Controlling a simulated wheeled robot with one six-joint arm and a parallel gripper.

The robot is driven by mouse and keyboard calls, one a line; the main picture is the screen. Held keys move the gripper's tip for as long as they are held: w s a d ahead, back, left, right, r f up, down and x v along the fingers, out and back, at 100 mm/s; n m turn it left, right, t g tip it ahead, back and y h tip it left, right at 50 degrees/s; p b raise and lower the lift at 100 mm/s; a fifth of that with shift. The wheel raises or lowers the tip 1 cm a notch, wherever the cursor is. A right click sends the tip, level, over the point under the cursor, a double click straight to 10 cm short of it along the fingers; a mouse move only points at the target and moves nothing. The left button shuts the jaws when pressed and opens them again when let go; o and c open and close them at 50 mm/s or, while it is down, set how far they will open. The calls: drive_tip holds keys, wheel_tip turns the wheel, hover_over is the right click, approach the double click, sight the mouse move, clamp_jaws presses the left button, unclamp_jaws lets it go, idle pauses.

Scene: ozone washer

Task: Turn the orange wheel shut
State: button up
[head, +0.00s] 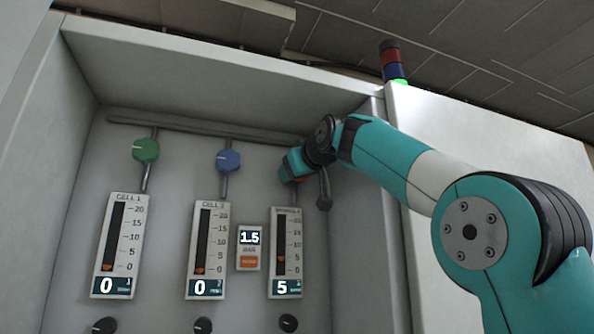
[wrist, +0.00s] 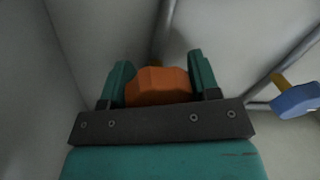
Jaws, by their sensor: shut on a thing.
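The orange wheel (wrist: 158,86) sits between the two fingers of my gripper (wrist: 160,78) in the wrist view, and the gripper is shut on it. In the head view my gripper (head: 291,166) is at the top of the rightmost pipe, and only a sliver of orange shows there, mostly hidden by the fingers. Below it, the rightmost gauge (head: 286,252) has its orange marker low on the scale and its display reads 5.
A green wheel (head: 145,149) and a blue wheel (head: 228,160) stand to the left on their pipes. Their gauges (head: 119,246) (head: 208,250) both read 0. Cabinet walls enclose the panel. A signal tower (head: 392,62) shows green lit.

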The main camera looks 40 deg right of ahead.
drive_tip(key=n, duration=0.5)
drive_tip(key=shift+p, duration=0.35)
drive_tip(key=shift+f, duration=0.1)
idle(0.3)
drive_tip(key=o, duration=0.9)
drive_tip(key=shift+s, duration=0.1)
drive_tip(key=v, duration=0.5)
drive_tip(key=b+v, duration=0.1)
drive_tip(key=v, duration=1.1)
drive_tip(key=shift+a+r, duration=0.35)
drive_tip(key=shift+a, duration=0.05)
